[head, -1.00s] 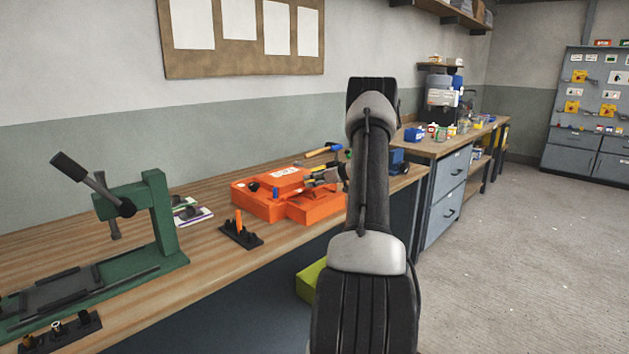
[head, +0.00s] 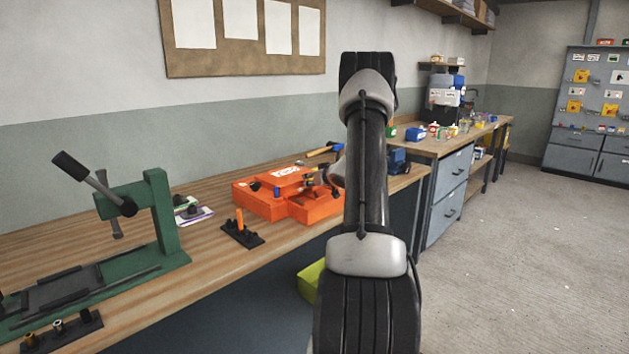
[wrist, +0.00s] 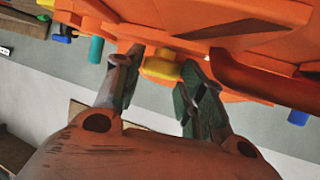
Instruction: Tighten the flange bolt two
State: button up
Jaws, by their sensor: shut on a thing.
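The orange fibreglass mould (head: 265,205) lies on the wooden bench, and its flange also fills the top of the wrist view (wrist: 215,50). My gripper (wrist: 170,80) is at the flange, with its two dark fingers on either side of a yellow bolt head (wrist: 162,68) and shut on it. The bolt head is seated against the orange surface. In the head view my gripper (head: 322,182) is at the mould's right part, small and partly hidden by my arm. Which bolt number this is cannot be read.
A teal pin (wrist: 96,50) and a blue pin (wrist: 298,117) stand out from the mould beside the fingers. A green press (head: 155,215) and a black holder with an orange pin (head: 241,232) stand to the left. Bare bench lies in front of the mould.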

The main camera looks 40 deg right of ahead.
jog(key=shift+m+h, duration=0.5)
jog(key=shift+h, duration=0.1)
jog(key=o, duration=1)
jog(key=shift+a, duration=0.1)
jog(key=v, duration=1.2)
jog(key=shift+r, duration=0.15)
jog(key=shift+w, duration=0.1)
